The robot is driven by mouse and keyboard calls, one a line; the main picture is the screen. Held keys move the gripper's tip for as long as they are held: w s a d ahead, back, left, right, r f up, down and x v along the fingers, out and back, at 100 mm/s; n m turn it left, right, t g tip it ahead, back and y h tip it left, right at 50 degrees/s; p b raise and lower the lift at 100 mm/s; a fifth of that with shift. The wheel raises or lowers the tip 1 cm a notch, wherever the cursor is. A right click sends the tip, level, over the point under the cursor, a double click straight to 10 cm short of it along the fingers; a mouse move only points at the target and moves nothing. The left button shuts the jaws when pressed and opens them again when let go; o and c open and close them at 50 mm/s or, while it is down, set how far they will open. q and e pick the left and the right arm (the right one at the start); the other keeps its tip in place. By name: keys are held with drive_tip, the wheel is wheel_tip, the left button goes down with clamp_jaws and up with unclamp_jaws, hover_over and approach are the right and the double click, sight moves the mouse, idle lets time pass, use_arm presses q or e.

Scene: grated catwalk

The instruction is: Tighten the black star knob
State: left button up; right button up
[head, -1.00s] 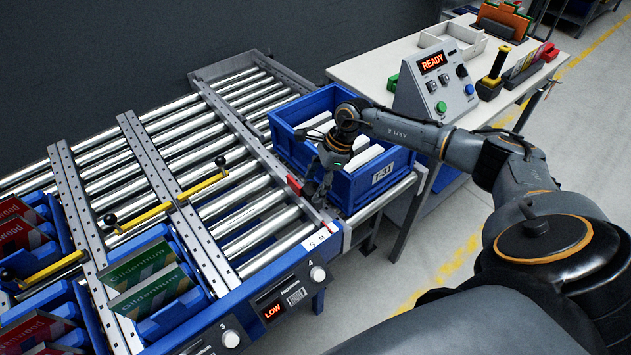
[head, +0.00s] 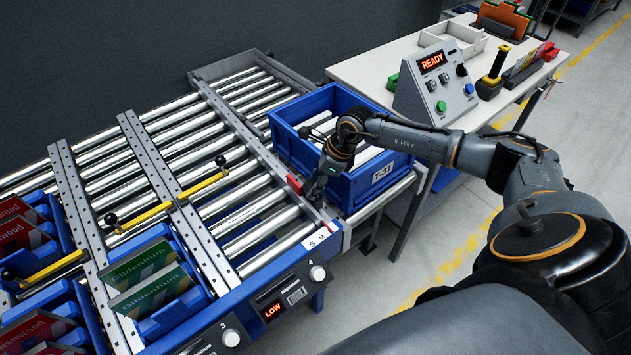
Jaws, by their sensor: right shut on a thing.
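My right gripper (head: 314,190) reaches over the near left corner of the blue tote and points down at the side rail of the roller conveyor (head: 262,152). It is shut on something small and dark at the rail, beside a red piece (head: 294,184). The black star knob cannot be made out clearly; the fingers cover that spot. My left gripper is not in view.
The blue tote (head: 376,178) marked T-31 stands right against the gripper's wrist. A control box (head: 432,85) reading READY stands on the white table (head: 375,72) behind. Blue bins with green and red boxes are at lower left. Bare rollers lie left of the gripper.

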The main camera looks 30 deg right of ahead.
drive_tip(key=m+t+h, duration=0.1)
drive_tip(key=m, duration=0.2)
drive_tip(key=shift+s+a+m, duration=0.1)
drive_tip(key=shift+a+m, duration=0.05)
drive_tip(key=shift+m, duration=0.25)
drive_tip(key=shift+a+f+m+h+b, duration=0.1)
drive_tip(key=shift+m+h+b, duration=0.5)
drive_tip(key=shift+m, duration=0.6)
drive_tip(key=shift+m+t+h+b, duration=0.3)
drive_tip(key=shift+m+b, duration=0.3)
drive_tip(key=shift+m, duration=0.5)
drive_tip(key=o, duration=1.2)
drive_tip(key=shift+c, duration=0.2)
drive_tip(key=v, duration=1.2)
drive_tip(key=shift+a, duration=0.15)
